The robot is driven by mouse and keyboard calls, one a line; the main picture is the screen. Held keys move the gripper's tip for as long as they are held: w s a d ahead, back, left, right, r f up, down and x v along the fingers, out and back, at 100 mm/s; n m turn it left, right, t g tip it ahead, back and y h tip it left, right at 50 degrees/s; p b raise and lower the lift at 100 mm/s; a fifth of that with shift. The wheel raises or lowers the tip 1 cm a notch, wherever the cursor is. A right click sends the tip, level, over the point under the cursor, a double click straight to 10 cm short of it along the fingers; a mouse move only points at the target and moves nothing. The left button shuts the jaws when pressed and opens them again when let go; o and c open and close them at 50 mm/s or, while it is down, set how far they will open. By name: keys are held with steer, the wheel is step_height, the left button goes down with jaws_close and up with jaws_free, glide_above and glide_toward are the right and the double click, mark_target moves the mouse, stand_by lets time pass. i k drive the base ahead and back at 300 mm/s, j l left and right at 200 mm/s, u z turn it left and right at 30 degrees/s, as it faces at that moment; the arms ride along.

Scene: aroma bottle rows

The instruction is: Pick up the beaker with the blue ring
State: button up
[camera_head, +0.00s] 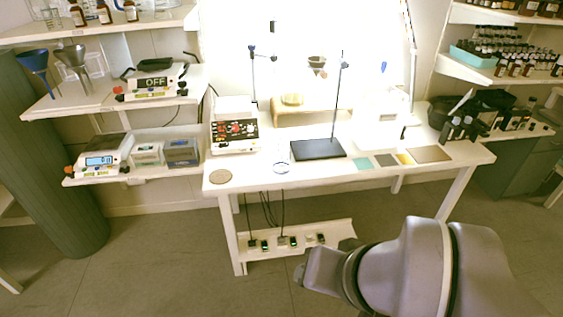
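A small clear glass vessel with a blue ring (281,168) stands on the white table (255,178) near its front edge, left of the black stand base. It is small and pale against the white top, so I cannot make out its full outline or be sure that it is the beaker. My gripper (299,273) is at the lower middle of the view, in front of the table and lower in the picture, well apart from the vessel. Its fingers are too small and turned away to show whether they are open.
A black stand base (318,149) with a tall rod is right of the vessel. A control box (235,137) and a round cork-coloured mat (220,176) lie to the left. Flat coloured tiles (386,160) lie to the right. A low shelf (330,234) with small devices is below.

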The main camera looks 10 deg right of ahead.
mark_target(280, 153)
steer(key=i+j+z, duration=0.45)
steer(key=j+z, duration=0.25)
steer(key=i+j+z, duration=0.15)
steer(key=j+z, duration=0.2)
steer(key=j, duration=0.25)
steer(key=i+j+z, duration=0.1)
steer(key=j+z, duration=0.25)
steer(key=j, duration=0.2)
steer(key=j+z, duration=0.35)
steer(key=j, duration=0.15)
